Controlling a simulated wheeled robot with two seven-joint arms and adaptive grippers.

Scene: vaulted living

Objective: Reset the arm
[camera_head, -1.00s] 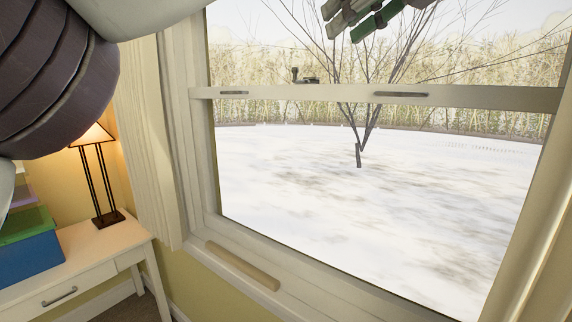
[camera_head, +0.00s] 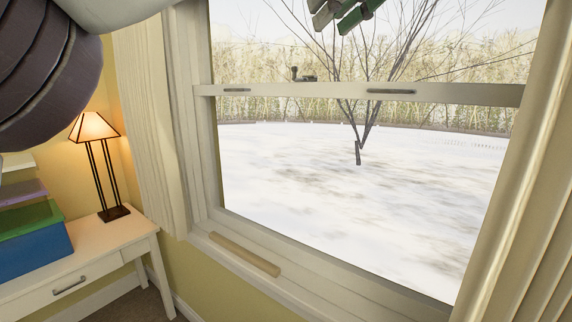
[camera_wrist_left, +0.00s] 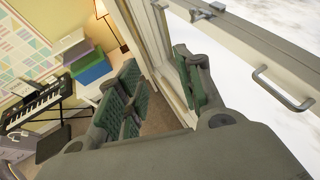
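My left gripper (camera_head: 343,12) shows at the top edge of the head view, in front of the upper window pane. Only its green-padded finger ends show there. In the left wrist view its two green-padded fingers (camera_wrist_left: 158,80) stand apart, with nothing between them. The dark ribbed part of my left arm (camera_head: 45,75) fills the upper left of the head view. The window (camera_head: 430,92) is behind the gripper, and a metal handle on its frame (camera_wrist_left: 283,92) shows at the right of the wrist view. My right gripper is not in view.
A white desk (camera_head: 110,240) at the left holds a lit lamp (camera_head: 95,130) and stacked coloured boxes (camera_head: 40,250). Curtains hang left (camera_head: 150,130) and right (camera_head: 530,190) of the window. The wrist view also shows a keyboard (camera_wrist_left: 35,105) on a stand.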

